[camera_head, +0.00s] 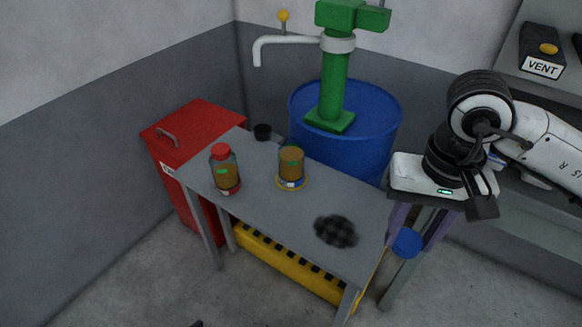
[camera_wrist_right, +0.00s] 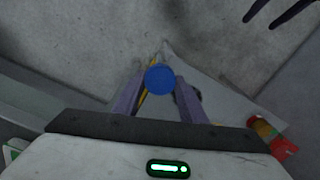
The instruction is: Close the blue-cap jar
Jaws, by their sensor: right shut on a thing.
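The blue cap (camera_head: 407,242) is held between the fingertips of my right gripper (camera_head: 414,231), beyond the table's right edge and above the floor. In the right wrist view the round blue cap (camera_wrist_right: 160,79) sits between both fingers. The jar with a blue-marked label (camera_head: 291,168) stands upright on a tan round base on the table, left of the gripper and apart from it. Its brown top shows no cap. Two separated dark fingers, apparently my left gripper (camera_wrist_right: 279,12), show at the wrist view's top right, empty.
A red-capped jar (camera_head: 225,170) stands left on the grey table (camera_head: 255,208). A blue drum (camera_head: 367,120) with a green pump (camera_head: 334,85) stands behind; a red bin (camera_head: 195,125) is left.

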